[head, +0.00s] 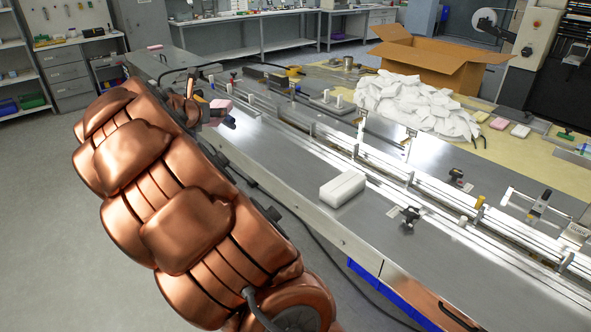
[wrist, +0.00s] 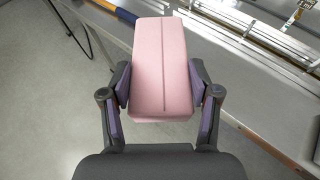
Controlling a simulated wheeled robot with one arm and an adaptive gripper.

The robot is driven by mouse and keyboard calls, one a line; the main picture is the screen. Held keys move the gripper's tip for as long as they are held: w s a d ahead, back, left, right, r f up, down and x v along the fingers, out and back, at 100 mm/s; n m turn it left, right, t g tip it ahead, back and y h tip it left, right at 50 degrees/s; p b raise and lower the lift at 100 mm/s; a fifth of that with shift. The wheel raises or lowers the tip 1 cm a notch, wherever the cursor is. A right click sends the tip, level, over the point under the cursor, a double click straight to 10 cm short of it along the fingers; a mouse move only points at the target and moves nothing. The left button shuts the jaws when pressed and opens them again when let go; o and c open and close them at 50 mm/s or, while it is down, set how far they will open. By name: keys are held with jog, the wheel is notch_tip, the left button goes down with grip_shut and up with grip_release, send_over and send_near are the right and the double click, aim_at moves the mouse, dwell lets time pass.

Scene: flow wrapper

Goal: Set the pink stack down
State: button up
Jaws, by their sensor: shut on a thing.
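The pink stack (wrist: 160,66) is a pale pink block with a seam line along its top, in the middle of the wrist view. My gripper (wrist: 163,90) is shut on its two long sides near the close end. In the head view part of the pink stack (head: 221,106) shows at my gripper (head: 213,112), near the far left edge of the metal table (head: 275,150). In the wrist view grey floor shows to the left of the stack and table surface to its right. I cannot tell whether its underside touches the table.
A white block (head: 342,188) lies on the table's near part. Metal rails (head: 350,150) run along the table. White packets (head: 415,100) are heaped near a cardboard box (head: 440,58). Another pink block (head: 499,123) lies at the right. Clear table lies between my gripper and the white block.

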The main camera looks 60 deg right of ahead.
jog(key=s+d+f+m+g+h+b, duration=0.1)
jog(key=s+d+f+m+g+b, duration=0.25)
jog(key=s+d, duration=0.6)
jog(key=m+g, duration=0.5)
jog(key=g, duration=0.1)
send_over(298, 174)
notch_tip(298, 174, down, 2)
notch_tip(298, 174, down, 5)
jog(key=shift+s+d+f+b, duration=0.1)
jog(key=shift+b, duration=0.45)
jog(key=shift+f, duration=2.35)
jog(key=shift+f, duration=0.15)
jog(key=o, duration=0.9)
jog(key=shift+r+t, duration=0.25)
jog(key=v, duration=1.2)
